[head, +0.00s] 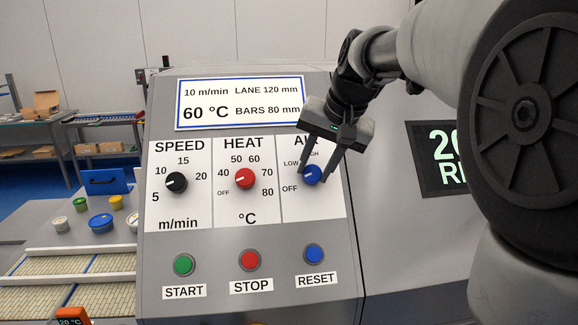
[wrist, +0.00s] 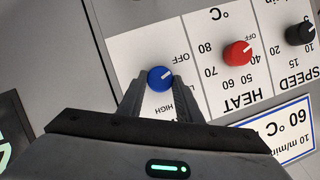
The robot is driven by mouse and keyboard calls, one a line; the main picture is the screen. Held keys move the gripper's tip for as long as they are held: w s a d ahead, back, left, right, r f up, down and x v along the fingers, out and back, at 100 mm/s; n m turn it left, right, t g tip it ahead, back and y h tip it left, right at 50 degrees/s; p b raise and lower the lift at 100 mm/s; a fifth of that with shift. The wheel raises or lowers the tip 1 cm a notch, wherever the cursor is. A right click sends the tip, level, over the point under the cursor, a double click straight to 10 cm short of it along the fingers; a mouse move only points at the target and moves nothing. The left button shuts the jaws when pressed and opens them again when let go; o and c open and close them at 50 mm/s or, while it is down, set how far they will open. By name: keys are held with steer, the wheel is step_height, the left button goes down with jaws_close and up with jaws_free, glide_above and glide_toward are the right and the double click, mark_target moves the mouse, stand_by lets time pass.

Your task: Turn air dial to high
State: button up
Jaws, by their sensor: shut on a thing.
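The air dial (head: 312,174) is a blue knob on the right of the white label panel. Its white pointer points left and slightly down in the head view, on the OFF side, short of LOW. HIGH is printed above the knob and partly hidden by a finger. My gripper (head: 314,179) reaches down from the upper right and is shut on the knob, one finger on each side. In the wrist view the blue knob (wrist: 160,78) sits between the fingertips of my gripper (wrist: 158,84), with OFF and HIGH readable beside it.
The red heat dial (head: 245,179) is just left of the air dial, and the black speed dial (head: 176,183) is farther left. The blue RESET button (head: 314,254) is below, beside red STOP (head: 250,260) and green START (head: 184,265). A display (head: 241,102) is above.

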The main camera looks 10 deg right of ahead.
steer(key=m+b, duration=0.1)
steer(key=m, duration=0.1)
steer(key=m+t+y, duration=0.1)
steer(key=m, duration=0.1)
steer(key=m+y+b, duration=0.1)
steer(key=shift+s+d+f+m+b, duration=0.1)
steer(key=shift+d+f+m+b, duration=0.1)
steer(key=shift+d+m+b, duration=0.15)
steer(key=m+b, duration=0.1)
steer(key=m+t, duration=0.1)
steer(key=m, duration=0.1)
steer(key=shift+s+f+t+y+b, duration=0.15)
steer(key=shift+t+y+b, duration=0.15)
steer(key=shift+y+b, duration=0.1)
steer(key=m, duration=0.2)
steer(key=m+t+b, duration=0.1)
steer(key=m, duration=0.1)
steer(key=shift+s+f+t+b, duration=0.1)
steer(key=shift+t+b, duration=0.2)
steer(key=m+t, duration=0.1)
steer(key=m, duration=0.1)
steer(key=m+b, duration=0.1)
steer(key=m, duration=0.2)
steer(key=shift+s+a+f+m+t, duration=0.15)
steer(key=shift+m+t, duration=0.1)
steer(key=shift+t, duration=0.15)
steer(key=shift+s+a+m+t+h+b, duration=0.1)
steer(key=shift+m+t+h+b, duration=0.5)
steer(key=shift+m, duration=1.9)
steer(key=shift+t+h, duration=0.3)
